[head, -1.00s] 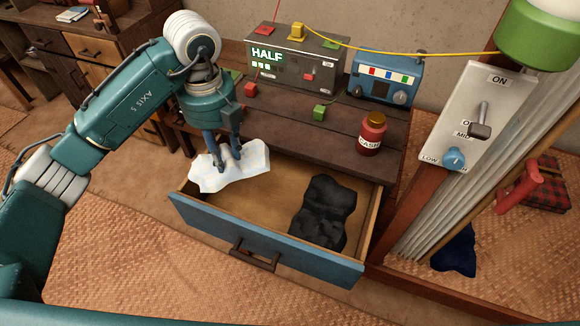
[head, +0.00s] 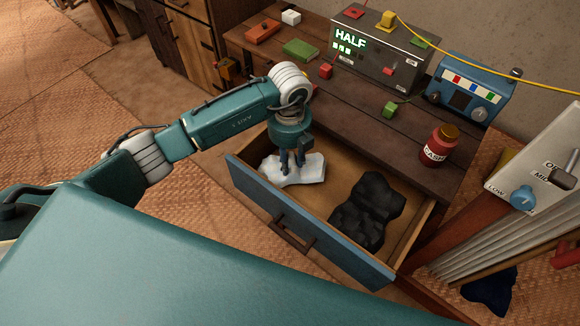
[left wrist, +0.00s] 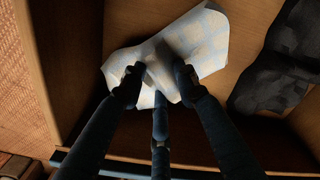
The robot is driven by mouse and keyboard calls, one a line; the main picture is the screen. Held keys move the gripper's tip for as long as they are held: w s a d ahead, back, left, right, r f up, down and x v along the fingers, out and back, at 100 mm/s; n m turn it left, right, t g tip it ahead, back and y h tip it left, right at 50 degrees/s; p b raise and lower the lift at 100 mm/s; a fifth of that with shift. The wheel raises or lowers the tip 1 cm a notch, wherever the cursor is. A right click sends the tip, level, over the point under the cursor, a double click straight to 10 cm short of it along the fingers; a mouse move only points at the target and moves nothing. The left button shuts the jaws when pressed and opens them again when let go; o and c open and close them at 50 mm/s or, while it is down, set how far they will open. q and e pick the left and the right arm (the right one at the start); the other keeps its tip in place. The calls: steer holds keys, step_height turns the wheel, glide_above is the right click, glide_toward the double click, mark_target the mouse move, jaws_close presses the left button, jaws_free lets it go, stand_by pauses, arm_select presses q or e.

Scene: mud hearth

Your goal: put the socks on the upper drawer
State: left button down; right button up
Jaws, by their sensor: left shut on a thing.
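The upper drawer (head: 345,258), with a blue front, is pulled open below the dark wooden top. My left gripper (head: 290,170) points down into its left part and is shut on a white, pale-patterned cloth (head: 312,167). In the left wrist view the fingers (left wrist: 160,88) pinch this cloth (left wrist: 207,35) inside the drawer. A crumpled black cloth (head: 368,210) lies in the drawer's right part, and it also shows in the left wrist view (left wrist: 272,78). I cannot tell from their shape which cloths are socks. My right gripper is not in view.
On the wooden top (head: 360,125) stand a grey HALF box (head: 375,55), a blue device (head: 470,92), a red jar (head: 440,146) and small coloured blocks. A navy cloth (head: 490,290) lies on the floor at right, near a panel with a blue knob (head: 523,199).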

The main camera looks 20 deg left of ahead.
mark_target(290, 164)
arm_select(q)
step_height(290, 164, down, 4)
steer(key=shift+f, duration=0.1)
steer(key=shift+f, duration=0.15)
steer(key=c, duration=1.3)
jaws_free()
